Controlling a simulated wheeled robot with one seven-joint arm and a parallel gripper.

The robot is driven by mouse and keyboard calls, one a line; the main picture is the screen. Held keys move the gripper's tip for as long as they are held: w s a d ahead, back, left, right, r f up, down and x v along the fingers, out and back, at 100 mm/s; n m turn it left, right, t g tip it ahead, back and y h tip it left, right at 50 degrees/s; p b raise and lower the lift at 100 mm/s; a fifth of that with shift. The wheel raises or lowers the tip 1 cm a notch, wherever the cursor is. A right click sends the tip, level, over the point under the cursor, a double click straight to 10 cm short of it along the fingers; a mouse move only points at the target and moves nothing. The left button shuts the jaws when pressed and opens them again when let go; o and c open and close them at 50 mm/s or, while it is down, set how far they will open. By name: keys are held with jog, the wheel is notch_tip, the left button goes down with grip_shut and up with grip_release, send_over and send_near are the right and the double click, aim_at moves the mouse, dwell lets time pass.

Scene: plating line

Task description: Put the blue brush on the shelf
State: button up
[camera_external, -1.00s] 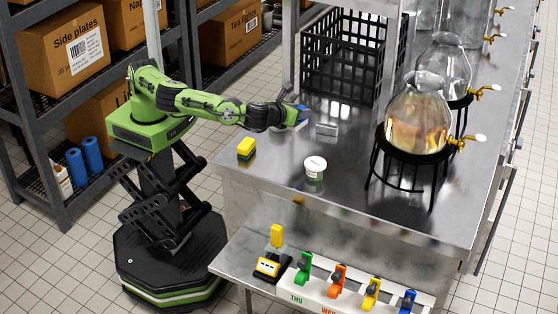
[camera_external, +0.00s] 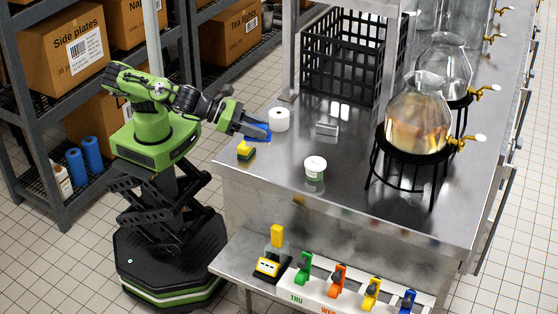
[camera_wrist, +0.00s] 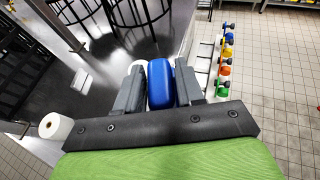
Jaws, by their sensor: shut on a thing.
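The blue brush (camera_external: 258,131) is held by my gripper (camera_external: 252,127), above the left edge of the steel counter (camera_external: 290,188) in the external view. In the wrist view the brush (camera_wrist: 160,84) shows as a rounded blue block between the two grey fingers of my gripper (camera_wrist: 158,88), which touch its sides.
A lower ledge holds coloured clips (camera_external: 338,280).

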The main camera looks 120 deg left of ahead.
jog(key=s+d+f+m+h+b, duration=0.25)
jog(key=s+d+m+h, duration=0.3)
jog(key=d, duration=0.35)
jog(key=shift+n+t, duration=0.25)
jog(key=shift+t, duration=0.25)
jog(key=f+b, duration=0.2)
jog(key=f, duration=1.1)
jog(key=f+b, duration=0.2)
jog(key=f, duration=1.1)
jog(key=f+b, duration=0.2)
jog(key=f, duration=1.2)
jog(key=shift+w+a, duration=0.1)
jog(key=shift+w, duration=0.25)
jog(key=shift+r, duration=0.2)
jog(key=shift+f, duration=0.1)
jog(key=o, duration=1.1)
jog(key=shift+f, duration=0.1)
jog(key=shift+c, duration=0.2)
